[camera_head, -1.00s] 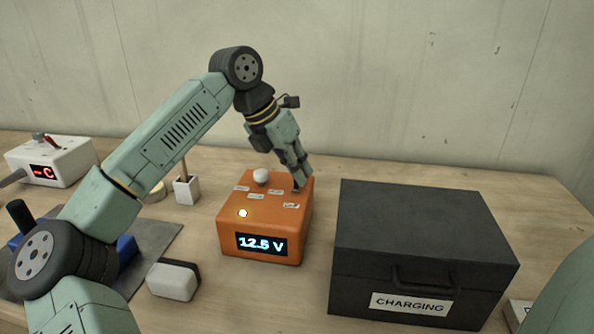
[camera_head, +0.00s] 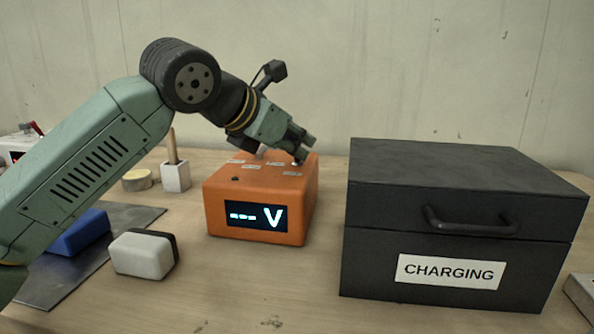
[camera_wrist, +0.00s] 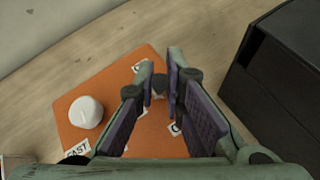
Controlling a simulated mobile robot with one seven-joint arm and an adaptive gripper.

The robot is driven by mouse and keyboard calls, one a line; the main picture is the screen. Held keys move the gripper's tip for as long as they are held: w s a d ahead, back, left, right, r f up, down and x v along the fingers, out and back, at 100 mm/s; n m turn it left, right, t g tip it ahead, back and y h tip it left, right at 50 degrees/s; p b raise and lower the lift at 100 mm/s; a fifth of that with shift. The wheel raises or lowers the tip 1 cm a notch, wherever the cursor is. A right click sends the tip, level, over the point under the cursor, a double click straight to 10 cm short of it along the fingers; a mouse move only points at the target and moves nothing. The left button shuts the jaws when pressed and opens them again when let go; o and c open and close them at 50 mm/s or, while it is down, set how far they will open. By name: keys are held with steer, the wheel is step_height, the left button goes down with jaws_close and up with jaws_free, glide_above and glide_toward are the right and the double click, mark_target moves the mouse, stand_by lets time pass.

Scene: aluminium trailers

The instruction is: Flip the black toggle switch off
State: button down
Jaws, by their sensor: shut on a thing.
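The orange power box (camera_head: 258,190) stands on the bench, its front display (camera_head: 256,216) reading "--- V". The small lamp (camera_head: 236,179) on its top is dark. My gripper (camera_head: 302,152) reaches down over the box's back right corner, tilted. The wrist view shows my gripper (camera_wrist: 158,66) with its fingers close around the black toggle switch (camera_wrist: 159,84), shut on it. The lever is mostly hidden by the fingers, so its tilt cannot be told. A white knob (camera_wrist: 86,112) sits on the box top beside the fingers.
A black case (camera_head: 460,215) labelled CHARGING stands close to the right of the box. A white and black block (camera_head: 143,254), a blue block (camera_head: 80,232) and a white holder (camera_head: 176,176) with a stick are to the left. Bench in front is clear.

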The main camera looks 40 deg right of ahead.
steer(key=shift+s+a+f+t+h+b, duration=0.25)
steer(key=shift+h+b, duration=0.35)
steer(key=shift+b, duration=0.55)
steer(key=shift+m, duration=0.3)
steer(key=shift+r, duration=0.15)
steer(key=c, duration=1.7)
jaws_free()
steer(key=shift+o, duration=0.2)
steer(key=v, duration=1.2)
